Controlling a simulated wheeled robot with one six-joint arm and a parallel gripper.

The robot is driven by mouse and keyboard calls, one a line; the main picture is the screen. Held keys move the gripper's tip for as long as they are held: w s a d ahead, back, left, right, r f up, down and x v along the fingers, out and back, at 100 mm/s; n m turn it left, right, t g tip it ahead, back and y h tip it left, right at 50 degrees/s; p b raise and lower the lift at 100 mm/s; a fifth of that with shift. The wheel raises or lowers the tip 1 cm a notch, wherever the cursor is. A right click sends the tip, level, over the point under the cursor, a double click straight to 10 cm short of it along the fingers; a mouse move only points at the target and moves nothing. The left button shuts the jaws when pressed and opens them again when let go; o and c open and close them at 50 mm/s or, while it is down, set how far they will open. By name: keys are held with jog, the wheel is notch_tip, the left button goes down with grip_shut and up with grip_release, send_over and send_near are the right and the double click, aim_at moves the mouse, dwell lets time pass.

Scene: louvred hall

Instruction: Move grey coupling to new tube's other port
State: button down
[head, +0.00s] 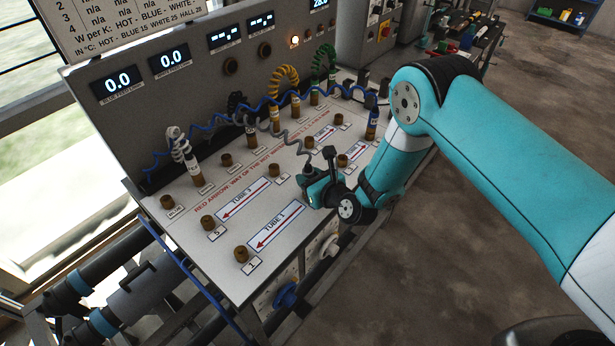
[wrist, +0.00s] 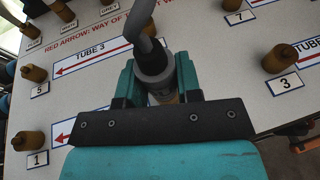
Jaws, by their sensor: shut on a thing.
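My gripper (head: 312,184) is over the sloping panel (head: 190,235), near the right end of the TUBE 1 label (head: 278,226). In the wrist view, its jaws (wrist: 157,82) are shut on the grey coupling (wrist: 153,64), with a grey hose (wrist: 137,16) rising from it. A tan part shows just below the coupling; I cannot tell whether the coupling is seated on a port. Brass port 1 (head: 241,254) is bare at the left end of TUBE 1; it also shows in the wrist view (wrist: 27,141). My gripper hides the port area below it.
Bare brass ports 5 (wrist: 34,74), 7 (wrist: 235,17) and 3 (wrist: 280,60) stand around the gripper. The panel front left is clear.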

aim_at(309, 171)
jog(key=shift+r, duration=0.15)
jog(key=shift+r+p, duration=2.55)
jog(key=shift+r, duration=0.85)
jog(key=shift+f, duration=0.1)
